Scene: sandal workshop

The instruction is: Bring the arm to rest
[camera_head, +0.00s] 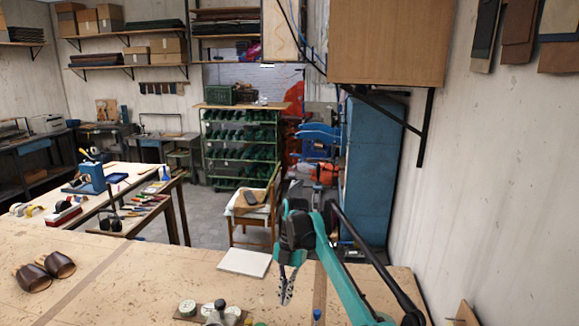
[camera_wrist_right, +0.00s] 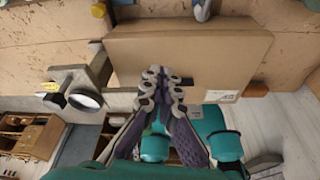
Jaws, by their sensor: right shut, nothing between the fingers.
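My right arm (camera_head: 335,268), teal and black, comes in from the lower right in the head view and is raised over the front workbench (camera_head: 130,280). Its gripper (camera_head: 286,297) points down, with the fingers together and nothing between them. Whether the fingertips touch anything cannot be told. My left arm and gripper are not in view.
Brown leather footwear (camera_head: 60,264) lies at the bench's left. A white board (camera_head: 245,262) lies at the far edge. A chair (camera_head: 250,220) stands beyond. A wooden wall cabinet (camera_head: 388,42) overhangs at upper right.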

